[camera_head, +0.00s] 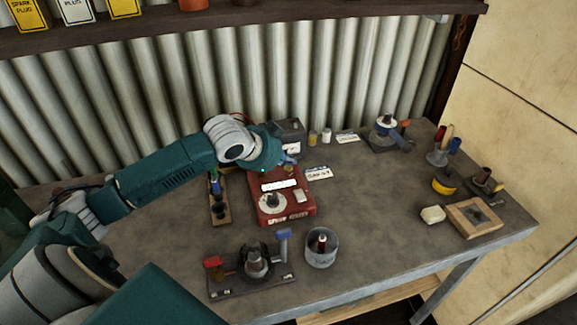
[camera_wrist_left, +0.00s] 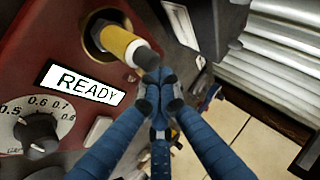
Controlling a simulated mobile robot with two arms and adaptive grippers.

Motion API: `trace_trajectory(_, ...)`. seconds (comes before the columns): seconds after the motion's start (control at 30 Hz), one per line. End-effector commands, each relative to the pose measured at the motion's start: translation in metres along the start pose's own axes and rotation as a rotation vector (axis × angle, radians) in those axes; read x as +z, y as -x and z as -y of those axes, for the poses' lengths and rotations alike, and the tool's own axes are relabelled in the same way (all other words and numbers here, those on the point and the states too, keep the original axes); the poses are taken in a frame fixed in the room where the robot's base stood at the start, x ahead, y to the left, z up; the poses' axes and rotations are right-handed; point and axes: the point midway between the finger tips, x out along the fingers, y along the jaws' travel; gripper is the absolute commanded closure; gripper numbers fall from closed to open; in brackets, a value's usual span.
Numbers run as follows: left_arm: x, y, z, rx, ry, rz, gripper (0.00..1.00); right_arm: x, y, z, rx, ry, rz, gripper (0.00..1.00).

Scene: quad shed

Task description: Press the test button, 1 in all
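The red tester box (camera_head: 285,205) stands near the middle of the bench, with a dial (camera_head: 272,202) and a pale square button (camera_head: 300,196) on its top. A yellow cylinder with a dark tip (camera_wrist_left: 118,42) stands in a round socket in the box. My left gripper (camera_wrist_left: 160,88) has its blue fingertips together, close by that tip; contact cannot be told. In the head view the left gripper (camera_head: 288,160) is over the box's back edge. My right gripper is not in view.
A dark meter box (camera_head: 288,135) stands behind the tester. A narrow wooden rack (camera_head: 219,205) is at its left. A metal cup (camera_head: 321,247) and a fixture with red and blue handles (camera_head: 252,272) stand in front.

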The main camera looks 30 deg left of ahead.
Motion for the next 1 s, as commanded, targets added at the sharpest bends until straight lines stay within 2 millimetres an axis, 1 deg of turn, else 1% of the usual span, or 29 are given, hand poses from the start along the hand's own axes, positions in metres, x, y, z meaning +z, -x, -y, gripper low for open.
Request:
trace_trajectory(0.8,0.0039,-0.0049,-0.0042,0.002,0.001,0.002,1.0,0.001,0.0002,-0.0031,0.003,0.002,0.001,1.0)
trace_trajectory(1.0,0.0007,-0.0004,-0.0009,0.002,0.0,0.002,1.0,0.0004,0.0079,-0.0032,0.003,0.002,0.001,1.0)
